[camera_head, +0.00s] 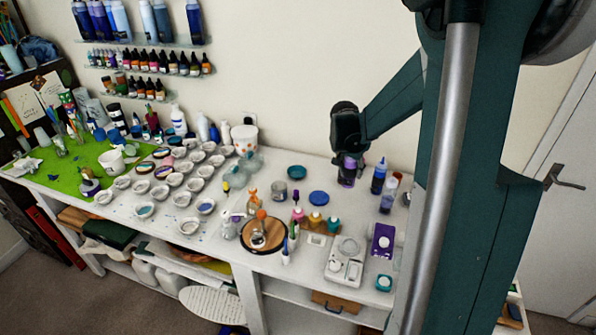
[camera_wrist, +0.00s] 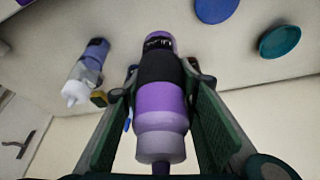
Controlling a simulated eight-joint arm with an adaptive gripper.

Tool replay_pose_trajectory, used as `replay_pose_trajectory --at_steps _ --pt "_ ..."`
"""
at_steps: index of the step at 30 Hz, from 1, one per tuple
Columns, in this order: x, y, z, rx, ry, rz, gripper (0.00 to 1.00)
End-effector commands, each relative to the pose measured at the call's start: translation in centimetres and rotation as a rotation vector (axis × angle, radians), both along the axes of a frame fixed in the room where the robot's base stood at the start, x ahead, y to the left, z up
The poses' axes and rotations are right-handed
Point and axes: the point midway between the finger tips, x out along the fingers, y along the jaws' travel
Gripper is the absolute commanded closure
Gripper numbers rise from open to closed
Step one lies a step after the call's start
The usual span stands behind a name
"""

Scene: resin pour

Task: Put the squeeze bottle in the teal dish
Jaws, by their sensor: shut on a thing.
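The squeeze bottle (camera_wrist: 160,105) is purple with a black band and a paler end towards the wrist camera. My gripper (camera_wrist: 163,75) is shut on it, with a finger on each side. How high the bottle is above the table is hard to tell. The teal dish (camera_head: 297,172) is empty at the back of the table, left of my gripper. It also shows in the wrist view (camera_wrist: 281,41), apart from the bottle.
A blue disc (camera_head: 319,198) lies near the dish. A blue bottle (camera_head: 379,176) and a clear bottle with purple contents (camera_head: 389,195) stand right of my gripper. A white scale (camera_head: 345,262) and small coloured bottles stand in front. The wall is close behind.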

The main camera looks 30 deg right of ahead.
Motion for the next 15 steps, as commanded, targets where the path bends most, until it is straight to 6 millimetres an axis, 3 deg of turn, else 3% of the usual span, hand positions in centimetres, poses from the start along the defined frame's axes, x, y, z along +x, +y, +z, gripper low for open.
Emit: replay_pose_trajectory --at_steps 1,15 --pt "1.5 0.3 0.2 0.0 0.0 0.009 0.86" --pt "13.8 3.4 0.7 0.002 -0.003 0.064 0.86"
